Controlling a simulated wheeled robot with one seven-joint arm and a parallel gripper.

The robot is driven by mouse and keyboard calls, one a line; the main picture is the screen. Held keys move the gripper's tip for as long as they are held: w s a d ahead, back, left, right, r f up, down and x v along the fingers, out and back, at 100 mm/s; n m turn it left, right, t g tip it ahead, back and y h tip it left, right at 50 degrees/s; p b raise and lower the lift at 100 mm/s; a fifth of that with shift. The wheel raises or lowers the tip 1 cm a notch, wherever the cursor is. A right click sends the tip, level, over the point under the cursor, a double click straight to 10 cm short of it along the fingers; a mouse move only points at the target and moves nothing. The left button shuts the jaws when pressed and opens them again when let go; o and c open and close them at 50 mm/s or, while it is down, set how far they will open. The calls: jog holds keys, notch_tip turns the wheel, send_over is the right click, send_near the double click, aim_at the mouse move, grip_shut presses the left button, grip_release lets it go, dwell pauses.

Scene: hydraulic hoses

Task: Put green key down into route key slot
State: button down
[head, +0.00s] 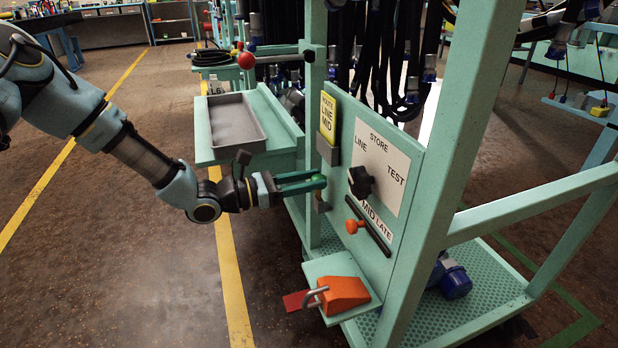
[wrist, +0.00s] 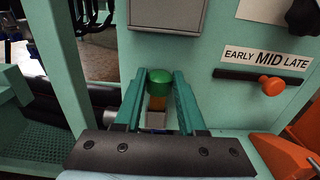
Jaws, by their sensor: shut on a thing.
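The green key shows as a round green head (head: 318,180), held between the fingers of my gripper (head: 302,183) close to the left edge of the green panel. In the wrist view my gripper (wrist: 159,84) has its two teal fingers on either side of the green key's head (wrist: 159,75). A yellow-orange part and a grey piece show under the head. A small grey bracket (head: 322,204) on the panel lies just below the key; I take it for the route key slot. I cannot tell how far the key is in it.
The panel carries a black selector knob (head: 361,181), an orange slider knob (head: 352,226) and a yellow card (head: 327,118) in a grey holder. An orange block with a shackle (head: 342,294) sits on a shelf below. A grey tray (head: 236,122) stands at upper left.

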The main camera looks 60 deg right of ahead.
jog(key=shift+f, duration=0.75)
jog(key=shift+f+b, duration=0.15)
jog(key=shift+b, duration=0.15)
jog(key=shift+c, duration=2)
grip_release()
jog(key=p+v, duration=0.1)
jog(key=v, duration=0.9)
jog(key=shift+w+a, duration=0.2)
jog(key=shift+a, duration=0.15)
